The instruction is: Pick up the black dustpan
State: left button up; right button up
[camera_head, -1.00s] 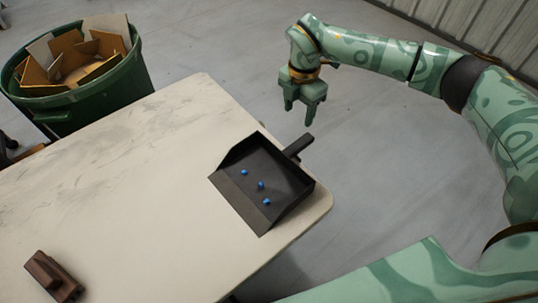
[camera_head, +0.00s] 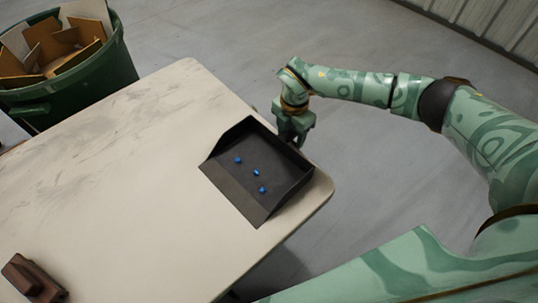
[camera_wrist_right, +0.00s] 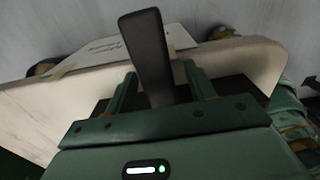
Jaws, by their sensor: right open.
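In the head view the gripper hides most of the handle. My left gripper is not in view.
The pale table (camera_head: 130,150) is mostly bare. A brown brush-like block (camera_head: 33,280) lies at its lower left. A green bin (camera_head: 75,75) full of cardboard pieces stands beyond the table. Open grey floor (camera_head: 230,50) lies behind the table.

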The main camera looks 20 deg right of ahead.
jog(key=shift+f, duration=0.45)
jog(key=shift+r, duration=0.15)
jog(key=shift+c, duration=0.3)
grip_shut()
